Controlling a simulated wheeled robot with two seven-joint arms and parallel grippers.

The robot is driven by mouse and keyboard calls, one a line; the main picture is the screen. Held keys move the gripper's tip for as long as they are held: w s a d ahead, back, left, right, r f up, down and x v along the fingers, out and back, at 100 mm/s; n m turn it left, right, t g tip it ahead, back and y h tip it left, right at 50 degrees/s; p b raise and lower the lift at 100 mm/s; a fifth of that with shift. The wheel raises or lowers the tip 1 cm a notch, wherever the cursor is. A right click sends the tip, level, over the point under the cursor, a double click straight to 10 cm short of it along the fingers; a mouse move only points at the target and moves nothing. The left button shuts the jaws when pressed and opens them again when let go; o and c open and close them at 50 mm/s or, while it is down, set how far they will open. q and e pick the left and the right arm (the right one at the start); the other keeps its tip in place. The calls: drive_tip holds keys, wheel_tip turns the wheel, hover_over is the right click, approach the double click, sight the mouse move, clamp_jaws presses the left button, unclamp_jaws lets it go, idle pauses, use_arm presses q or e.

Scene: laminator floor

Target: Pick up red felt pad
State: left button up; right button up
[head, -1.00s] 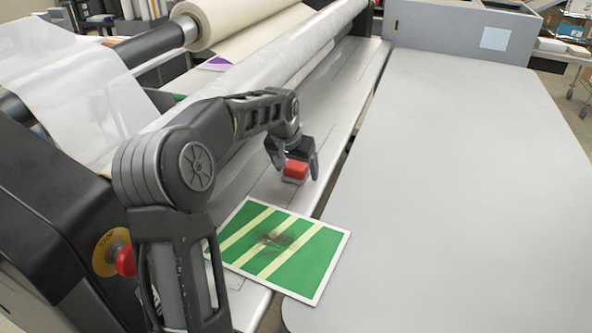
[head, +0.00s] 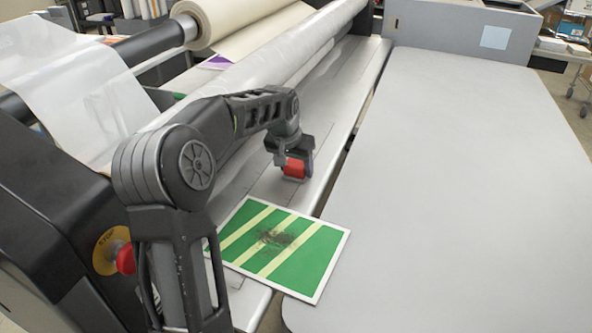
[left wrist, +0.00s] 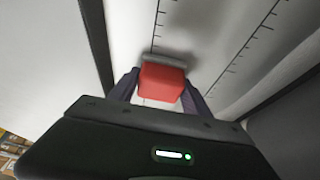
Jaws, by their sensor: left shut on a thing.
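The red felt pad (head: 295,168) is a small red block with a grey strip along its edge. It is at the laminator's pale metal bed, just beyond the green striped sheet. My left gripper (head: 293,172) is shut on it from above. In the left wrist view, the pad (left wrist: 162,82) sits between the two dark fingers (left wrist: 160,90), and the grey strip shows at its far edge. I cannot tell whether the pad touches the bed. My right gripper is not in view.
A green and pale-yellow striped sheet (head: 314,257) with a dark smudge lies across the bed's near edge. A wide grey table (head: 470,190) on the right is clear. A red stop button (head: 126,261) is at the lower left. A film roll (head: 225,22) is at the back.

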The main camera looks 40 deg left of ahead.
sight(296, 163)
use_arm(q)
drive_tip(key=c, duration=0.6)
drive_tip(key=shift+c, duration=0.2)
wheel_tip(296, 163, up, 10)
drive_tip(key=shift+r, duration=0.1)
idle(0.6)
drive_tip(key=o, duration=0.7)
drive_tip(key=c, duration=0.5)
